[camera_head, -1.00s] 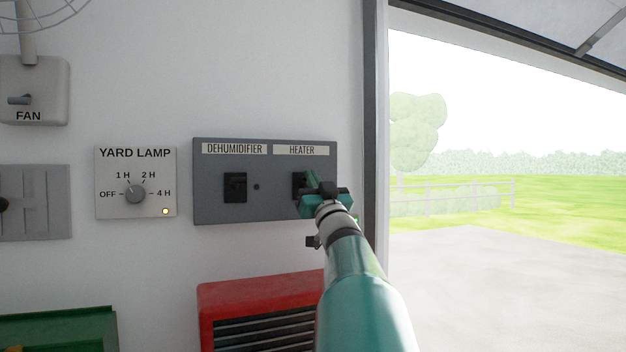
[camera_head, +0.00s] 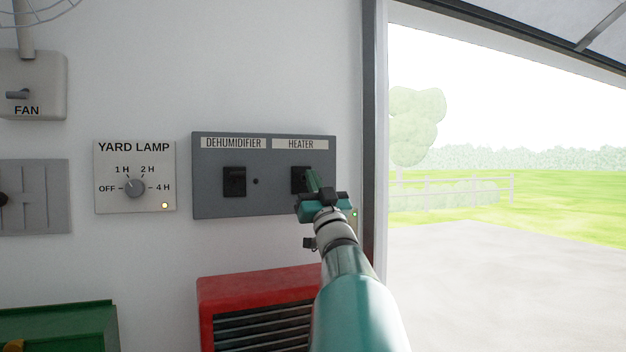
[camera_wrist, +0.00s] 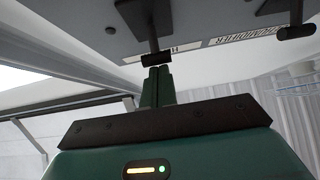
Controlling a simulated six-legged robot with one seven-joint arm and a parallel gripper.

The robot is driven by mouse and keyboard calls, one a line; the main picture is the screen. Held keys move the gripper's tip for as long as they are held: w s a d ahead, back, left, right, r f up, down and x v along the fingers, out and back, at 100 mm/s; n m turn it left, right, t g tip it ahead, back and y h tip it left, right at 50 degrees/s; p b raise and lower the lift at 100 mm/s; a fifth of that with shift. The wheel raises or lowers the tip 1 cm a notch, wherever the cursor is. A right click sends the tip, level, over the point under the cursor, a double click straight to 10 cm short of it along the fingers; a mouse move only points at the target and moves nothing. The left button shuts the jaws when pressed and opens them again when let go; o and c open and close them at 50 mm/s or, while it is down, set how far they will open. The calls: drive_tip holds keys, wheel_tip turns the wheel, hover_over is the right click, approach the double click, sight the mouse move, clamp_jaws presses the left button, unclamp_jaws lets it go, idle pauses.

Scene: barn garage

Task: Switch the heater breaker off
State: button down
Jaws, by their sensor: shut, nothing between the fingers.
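The grey breaker panel (camera_head: 262,200) is on the white wall, with a DEHUMIDIFIER label on the left and a HEATER label (camera_head: 300,144) on the right. The black heater breaker (camera_head: 298,178) sits under its label, partly hidden by my gripper (camera_head: 313,178). My gripper is shut and empty, its fingertips at the heater breaker. In the wrist view, the closed fingers (camera_wrist: 157,82) point at the heater breaker's dark lever (camera_wrist: 157,59), right at its end; I cannot tell whether they touch. The black dehumidifier breaker (camera_head: 234,182) is to the left and also shows in the wrist view (camera_wrist: 294,32).
A yard lamp dial plate (camera_head: 135,200) with a lit light is left of the panel. A fan switch box (camera_head: 35,85) is at the upper left. A red slatted unit (camera_head: 255,290) stands below the panel. An open doorway lies to the right.

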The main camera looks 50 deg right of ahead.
drive_tip(key=v, duration=1.4)
drive_tip(key=shift+w+f, duration=0.25)
drive_tip(key=shift+f, duration=0.2)
drive_tip(key=shift+s+d, duration=0.1)
drive_tip(key=shift+d, duration=0.05)
